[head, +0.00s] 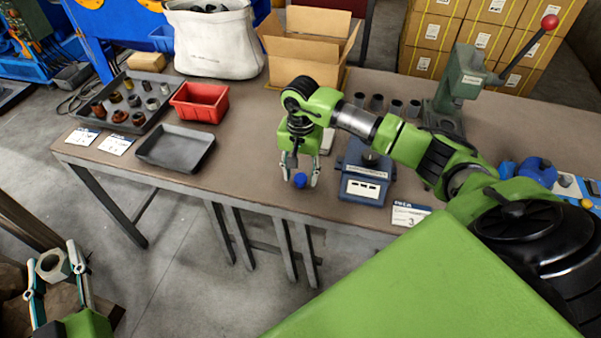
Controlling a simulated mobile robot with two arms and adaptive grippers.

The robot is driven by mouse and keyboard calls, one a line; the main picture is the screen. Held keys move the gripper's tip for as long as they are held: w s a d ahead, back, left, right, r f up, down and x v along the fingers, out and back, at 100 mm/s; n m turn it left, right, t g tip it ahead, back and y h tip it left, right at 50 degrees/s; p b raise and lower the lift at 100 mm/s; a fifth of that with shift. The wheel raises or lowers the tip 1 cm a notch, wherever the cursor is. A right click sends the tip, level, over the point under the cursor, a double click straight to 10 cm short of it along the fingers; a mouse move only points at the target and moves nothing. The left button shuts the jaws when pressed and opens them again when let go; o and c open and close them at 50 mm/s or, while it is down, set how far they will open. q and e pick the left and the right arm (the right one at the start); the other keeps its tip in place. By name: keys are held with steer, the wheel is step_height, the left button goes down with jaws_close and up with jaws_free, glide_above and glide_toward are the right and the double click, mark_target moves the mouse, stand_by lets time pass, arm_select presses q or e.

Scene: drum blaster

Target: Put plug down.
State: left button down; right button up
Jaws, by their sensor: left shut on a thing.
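A small round blue plug (300,181) sits near the front edge of the table (250,165). My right gripper (301,176) points down over it, with one finger on each side. Gaps show between the fingertips and the plug, so the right gripper looks open. I cannot tell whether the plug's underside rests fully on the table. My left gripper (56,279) is low at the bottom left, away from the table, shut on a pale grey hollow ring-shaped part (51,265).
A blue device (367,182) stands just right of my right gripper. An empty grey tray (175,148), a red bin (199,102) and a tray of several metal parts (122,118) lie left. A cardboard box (305,55) and a green press (459,82) stand behind.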

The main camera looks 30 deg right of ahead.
mark_target(301, 177)
steer(key=shift+r+p, duration=0.3)
step_height(301, 177, up, 12)
steer(key=b, duration=0.2)
steer(key=shift+b, duration=0.3)
steer(key=shift+a+f, duration=0.1)
steer(key=shift+f, duration=0.1)
